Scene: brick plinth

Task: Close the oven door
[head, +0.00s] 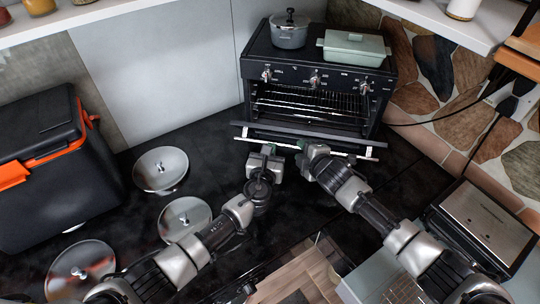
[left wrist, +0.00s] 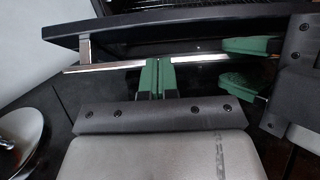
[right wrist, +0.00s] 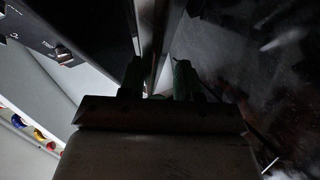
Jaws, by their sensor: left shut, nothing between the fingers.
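The black oven (head: 310,110) stands at the back of the counter with its door (head: 300,135) folded down open and the rack inside showing. A silver bar handle (head: 345,153) runs along the door's front edge; it also shows in the left wrist view (left wrist: 100,67). My left gripper (head: 272,149) is shut and empty, its green fingertips (left wrist: 158,62) at the handle; I cannot tell if they touch. My right gripper (head: 302,147) is open beside it. In the right wrist view its fingers (right wrist: 158,75) stand apart, with the door's edge seen between and beyond them.
A grey pot (head: 289,33) and a pale green lidded dish (head: 353,48) sit on the oven. Several metal lids or bowls (head: 160,168) and a black-and-orange box (head: 50,165) are at the left. A metal-topped appliance (head: 485,225) stands at the right.

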